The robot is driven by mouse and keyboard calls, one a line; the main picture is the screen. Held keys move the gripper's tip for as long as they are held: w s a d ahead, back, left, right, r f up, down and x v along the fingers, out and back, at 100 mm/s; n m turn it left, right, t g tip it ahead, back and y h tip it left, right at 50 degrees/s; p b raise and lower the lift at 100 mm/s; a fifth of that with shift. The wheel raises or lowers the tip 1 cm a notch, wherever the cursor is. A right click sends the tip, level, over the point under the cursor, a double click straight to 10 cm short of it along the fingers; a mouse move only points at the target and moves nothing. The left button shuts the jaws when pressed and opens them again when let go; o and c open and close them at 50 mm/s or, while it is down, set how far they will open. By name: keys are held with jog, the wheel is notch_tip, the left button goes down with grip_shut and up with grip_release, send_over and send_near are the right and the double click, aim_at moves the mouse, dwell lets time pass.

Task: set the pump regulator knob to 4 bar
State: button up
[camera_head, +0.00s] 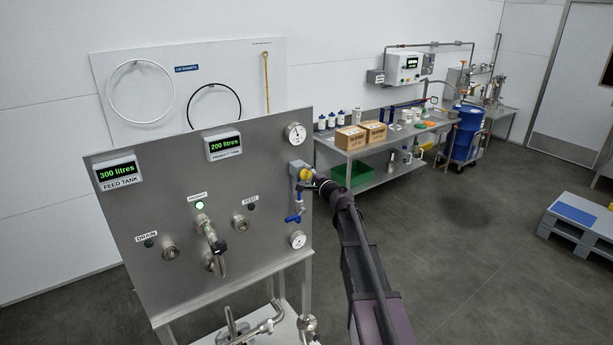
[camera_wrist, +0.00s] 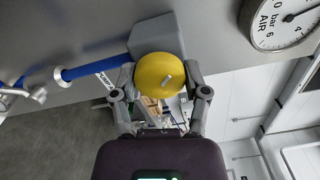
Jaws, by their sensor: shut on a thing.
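The yellow pump regulator knob (camera_wrist: 162,78) sits on a grey regulator body (camera_wrist: 158,38) with a blue pipe on its left in the wrist view. My gripper (camera_wrist: 160,85) is shut on the knob, one finger on each side. In the head view the knob (camera_head: 305,174) is at the panel's right edge, with my gripper (camera_head: 317,180) against it. The air gauge (camera_wrist: 285,22), marked bar, is at the upper right of the wrist view, partly cut off; its needle points between the visible numbers, near 4. It also shows above the knob in the head view (camera_head: 295,134).
The steel panel (camera_head: 130,255) carries valves, a lit green lamp (camera_head: 200,206) and two litre displays. A second gauge (camera_head: 297,240) is below the knob. A bench (camera_head: 350,150) with boxes stands behind. The floor at the right is open up to a grey pallet (camera_head: 580,225).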

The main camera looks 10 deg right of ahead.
jog(key=m, duration=0.4)
jog(key=shift+w+m, duration=0.1)
jog(key=shift+m, duration=2.2)
jog(key=o, duration=1.1)
jog(key=shift+o, duration=0.2)
jog(key=v, duration=1.2)
jog(key=shift+a+f, duration=0.1)
